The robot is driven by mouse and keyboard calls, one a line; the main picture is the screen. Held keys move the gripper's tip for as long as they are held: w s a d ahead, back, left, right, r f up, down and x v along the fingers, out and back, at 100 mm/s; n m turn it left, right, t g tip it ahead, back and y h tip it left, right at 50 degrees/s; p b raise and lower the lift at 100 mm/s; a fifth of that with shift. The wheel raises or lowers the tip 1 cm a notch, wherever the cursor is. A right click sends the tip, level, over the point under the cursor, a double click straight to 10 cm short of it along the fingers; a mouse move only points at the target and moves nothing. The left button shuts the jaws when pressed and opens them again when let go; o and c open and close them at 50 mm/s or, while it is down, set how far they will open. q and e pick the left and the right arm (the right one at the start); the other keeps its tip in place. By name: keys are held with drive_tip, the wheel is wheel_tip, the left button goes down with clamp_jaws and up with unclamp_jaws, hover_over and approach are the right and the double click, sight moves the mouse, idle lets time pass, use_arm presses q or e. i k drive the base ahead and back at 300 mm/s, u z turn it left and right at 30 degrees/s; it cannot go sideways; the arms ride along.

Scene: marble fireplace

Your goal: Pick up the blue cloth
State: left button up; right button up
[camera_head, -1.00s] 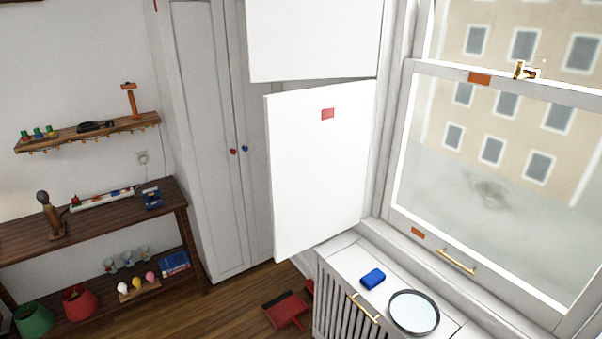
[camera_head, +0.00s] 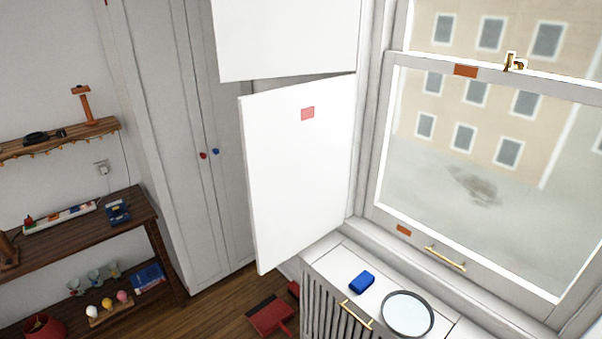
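The blue cloth (camera_head: 362,282) is a small folded blue block. It lies on the white top of the radiator cover (camera_head: 338,262) below the window, left of a round dish or mirror with a dark rim (camera_head: 407,314). A gap separates the cloth from the round thing. Neither of my grippers is in view.
White shutter panels (camera_head: 300,180) stand open left of the window (camera_head: 480,160), beside a tall cupboard (camera_head: 180,150). A brass handle (camera_head: 357,314) sits at the cover's front edge. A red dustpan (camera_head: 270,314) lies on the wooden floor. A wooden shelf unit (camera_head: 130,210) stands left.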

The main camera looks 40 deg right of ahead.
sight(365, 280)
drive_tip(key=u, duration=0.05)
drive_tip(key=i, duration=3.05)
drive_tip(key=z, duration=3.4)
